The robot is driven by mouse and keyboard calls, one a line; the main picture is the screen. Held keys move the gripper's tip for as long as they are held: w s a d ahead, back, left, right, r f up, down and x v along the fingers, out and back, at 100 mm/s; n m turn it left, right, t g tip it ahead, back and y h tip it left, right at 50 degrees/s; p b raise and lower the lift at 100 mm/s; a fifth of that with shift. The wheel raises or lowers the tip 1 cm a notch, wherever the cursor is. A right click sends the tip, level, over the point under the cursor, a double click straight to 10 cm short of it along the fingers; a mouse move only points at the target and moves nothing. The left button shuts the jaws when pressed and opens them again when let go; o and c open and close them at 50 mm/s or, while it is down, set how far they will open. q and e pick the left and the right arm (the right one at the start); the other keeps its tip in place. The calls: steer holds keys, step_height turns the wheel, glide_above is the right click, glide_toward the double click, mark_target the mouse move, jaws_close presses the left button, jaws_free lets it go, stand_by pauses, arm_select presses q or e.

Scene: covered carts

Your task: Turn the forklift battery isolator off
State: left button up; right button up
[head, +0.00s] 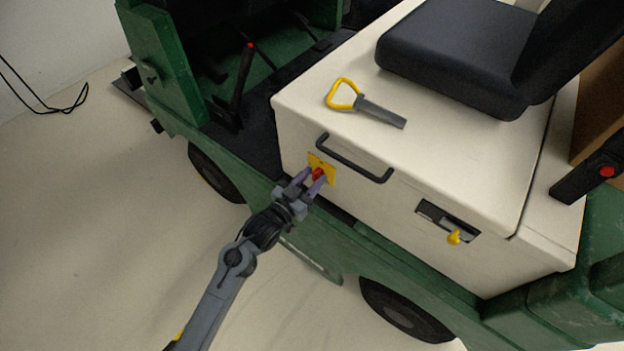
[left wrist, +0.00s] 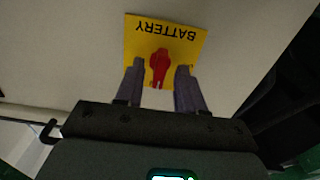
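The battery isolator is a red knob (head: 318,174) on a yellow plate (head: 327,165) on the side of the cream battery cover. In the left wrist view the red knob (left wrist: 159,66) stands on the yellow plate (left wrist: 190,48), which reads BATTERY upside down. My left gripper (head: 309,180) is at the plate. In the left wrist view its two fingers (left wrist: 160,80) are apart, one on each side of the knob's lower end, with gaps showing between them and the knob. My right gripper is not in view.
A black handle (head: 354,160) is just right of the plate. A yellow-handled grey tool (head: 365,104) lies on the cover top. A yellow latch (head: 454,237) sits in a dark recess further right. The floor (head: 90,230) on the left is clear.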

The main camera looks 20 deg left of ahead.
arm_select(q)
steer(key=shift+w+d, duration=0.1)
steer(key=shift+d, duration=0.05)
jaws_close()
